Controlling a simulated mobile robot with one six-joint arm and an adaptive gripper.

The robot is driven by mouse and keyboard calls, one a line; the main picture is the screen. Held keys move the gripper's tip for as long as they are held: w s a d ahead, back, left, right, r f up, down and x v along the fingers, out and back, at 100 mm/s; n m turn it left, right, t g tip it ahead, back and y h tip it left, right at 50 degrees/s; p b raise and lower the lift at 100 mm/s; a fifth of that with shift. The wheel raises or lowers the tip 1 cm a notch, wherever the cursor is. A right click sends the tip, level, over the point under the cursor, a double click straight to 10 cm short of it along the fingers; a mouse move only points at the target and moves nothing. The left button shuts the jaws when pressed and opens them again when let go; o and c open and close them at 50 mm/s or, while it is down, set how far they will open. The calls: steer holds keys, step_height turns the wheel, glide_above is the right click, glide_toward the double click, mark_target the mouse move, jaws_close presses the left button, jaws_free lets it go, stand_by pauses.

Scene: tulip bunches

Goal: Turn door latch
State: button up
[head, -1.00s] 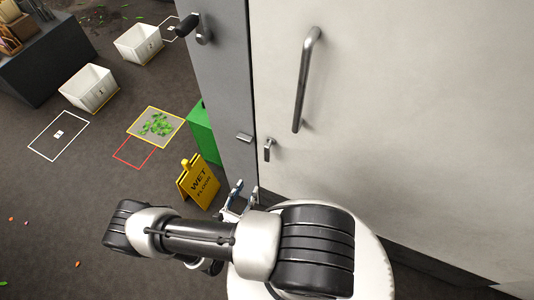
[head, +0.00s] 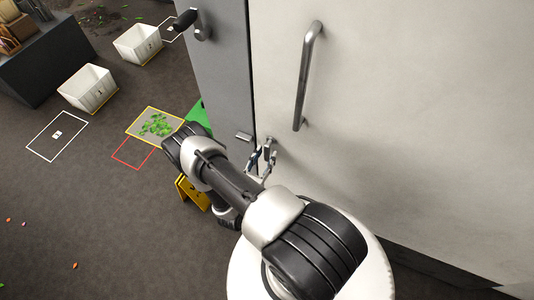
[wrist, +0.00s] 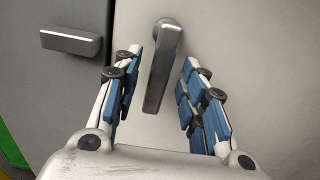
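The door latch (wrist: 163,70) is a small dark metal lever on the pale door (head: 400,110). It hangs nearly straight down, tilted slightly left at its lower end in the wrist view. In the head view the latch (head: 268,147) sits low on the door near its left edge, partly hidden by my gripper (head: 262,160). In the wrist view my gripper (wrist: 158,95) is open, with a blue-padded finger on each side of the latch. A gap shows between each finger and the latch; contact is not visible.
A grey catch block (wrist: 70,42) is on the frame left of the latch. A long vertical handle (head: 306,75) is higher on the door. The yellow wet floor sign (head: 190,192) and a green box (head: 199,115) stand left, partly behind my arm.

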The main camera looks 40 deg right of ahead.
steer(key=shift+x, duration=1.1)
steer(key=shift+c, duration=0.4)
jaws_close()
